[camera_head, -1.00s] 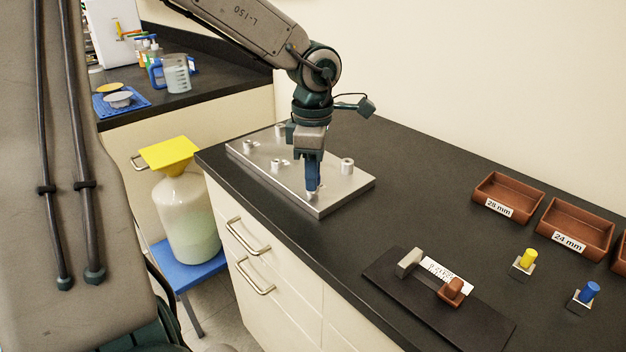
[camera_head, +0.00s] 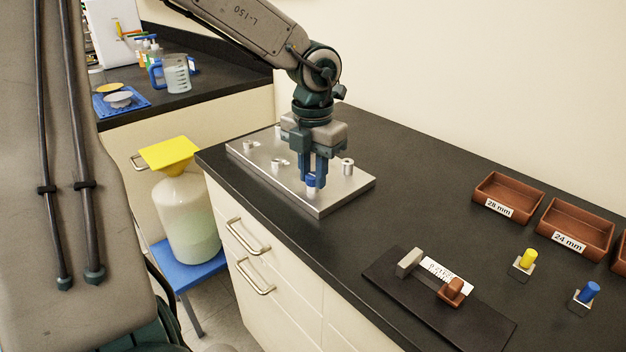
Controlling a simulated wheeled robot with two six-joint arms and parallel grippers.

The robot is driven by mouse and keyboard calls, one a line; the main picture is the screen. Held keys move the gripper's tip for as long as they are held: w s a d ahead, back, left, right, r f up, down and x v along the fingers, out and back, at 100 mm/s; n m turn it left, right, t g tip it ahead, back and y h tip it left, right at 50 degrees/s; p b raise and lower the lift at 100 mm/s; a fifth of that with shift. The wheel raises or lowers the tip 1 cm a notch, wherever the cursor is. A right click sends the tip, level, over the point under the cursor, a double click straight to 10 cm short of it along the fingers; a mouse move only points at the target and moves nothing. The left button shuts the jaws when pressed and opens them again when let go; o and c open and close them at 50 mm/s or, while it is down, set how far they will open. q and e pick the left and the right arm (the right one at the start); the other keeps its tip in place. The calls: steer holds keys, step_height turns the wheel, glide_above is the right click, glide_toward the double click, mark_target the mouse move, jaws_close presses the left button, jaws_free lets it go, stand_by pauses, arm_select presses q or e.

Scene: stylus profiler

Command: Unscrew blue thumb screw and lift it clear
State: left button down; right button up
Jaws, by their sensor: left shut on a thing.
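My left gripper (camera_head: 313,182) points straight down over the metal plate (camera_head: 342,196) on the dark counter. It is shut on a blue thumb screw (camera_head: 311,181) near the plate's front corner. The fingers hide part of the screw. It stands upright just above a short metal post; I cannot tell whether it still touches the post. Another blue knob (camera_head: 590,290) stands upright on a small block at the far right, apart from the gripper. My right gripper is not in view.
Metal posts, one being this post (camera_head: 347,166), rise from the plate around the gripper. A yellow knob (camera_head: 529,258), a dark board with a gauge (camera_head: 409,262), and brown trays marked 28 mm (camera_head: 488,190) and 24 mm (camera_head: 555,231) lie to the right. The counter between is clear.

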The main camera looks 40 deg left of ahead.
arm_select(q)
steer(key=n, duration=0.7)
steer(key=shift+n, duration=0.4)
steer(key=n, duration=0.5)
steer(key=shift+n, duration=0.3)
steer(key=n, duration=0.5)
steer(key=shift+n, duration=0.3)
steer(key=n, duration=0.5)
steer(key=shift+s+n, duration=0.1)
steer(key=shift+n, duration=0.3)
steer(key=c, duration=1.4)
jaws_free()
